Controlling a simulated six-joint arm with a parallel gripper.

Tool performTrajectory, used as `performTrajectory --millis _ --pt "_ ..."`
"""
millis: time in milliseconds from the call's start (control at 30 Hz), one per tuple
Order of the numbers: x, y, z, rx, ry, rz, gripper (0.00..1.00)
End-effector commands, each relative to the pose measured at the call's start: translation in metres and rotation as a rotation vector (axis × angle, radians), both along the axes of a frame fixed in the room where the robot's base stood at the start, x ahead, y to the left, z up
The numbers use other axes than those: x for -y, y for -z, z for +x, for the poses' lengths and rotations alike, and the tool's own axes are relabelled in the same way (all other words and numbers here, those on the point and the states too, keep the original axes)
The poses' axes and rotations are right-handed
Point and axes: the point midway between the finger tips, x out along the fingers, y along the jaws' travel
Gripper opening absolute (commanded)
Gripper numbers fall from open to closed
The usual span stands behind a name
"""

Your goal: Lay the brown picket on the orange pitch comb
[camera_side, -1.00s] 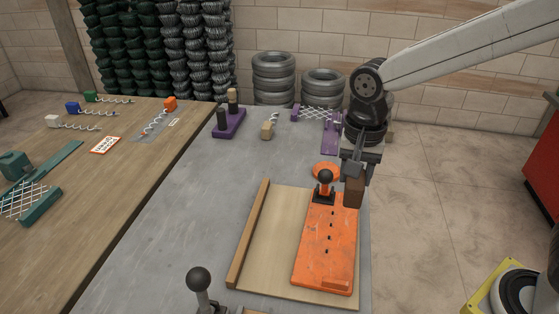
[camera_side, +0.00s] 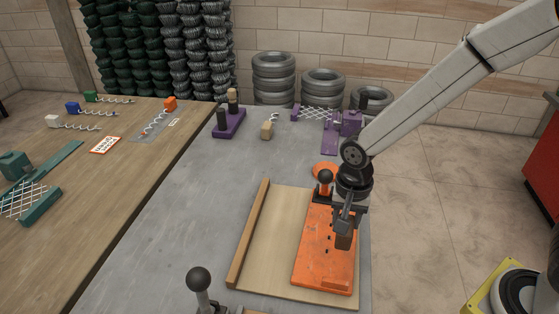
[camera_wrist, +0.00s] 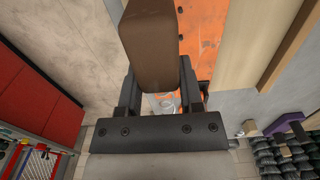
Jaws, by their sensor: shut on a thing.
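My gripper (camera_side: 344,222) is shut on the brown picket (camera_side: 344,237). In the side view the picket hangs below the jaws, in front of the right part of the orange pitch comb (camera_side: 316,262). Whether it touches the comb cannot be told. In the wrist view the picket (camera_wrist: 151,45) stands between the two fingers (camera_wrist: 158,92) and the orange comb (camera_wrist: 207,35) lies behind it to the right. The comb lies flat on a pale board, with several dark pegs or holes along it. My arm and gripper hide its upper right part.
The pale board (camera_side: 262,255) has a wooden rail (camera_side: 249,235) on its left. A black-knobbed lever (camera_side: 325,182) stands at the comb's far end. Another knobbed lever (camera_side: 199,285) is at the near edge. Purple fixtures (camera_side: 231,123) stand further back.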

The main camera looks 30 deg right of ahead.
Motion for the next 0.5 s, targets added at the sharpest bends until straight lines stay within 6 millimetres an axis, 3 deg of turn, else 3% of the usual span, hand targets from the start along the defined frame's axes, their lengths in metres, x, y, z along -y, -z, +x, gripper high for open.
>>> performTrajectory --millis 300,500 --pt "0.0 0.032 0.0 -0.002 0.0 -0.001 0.0" --pt "0.0 0.037 0.0 0.001 0.0 0.0 0.0"
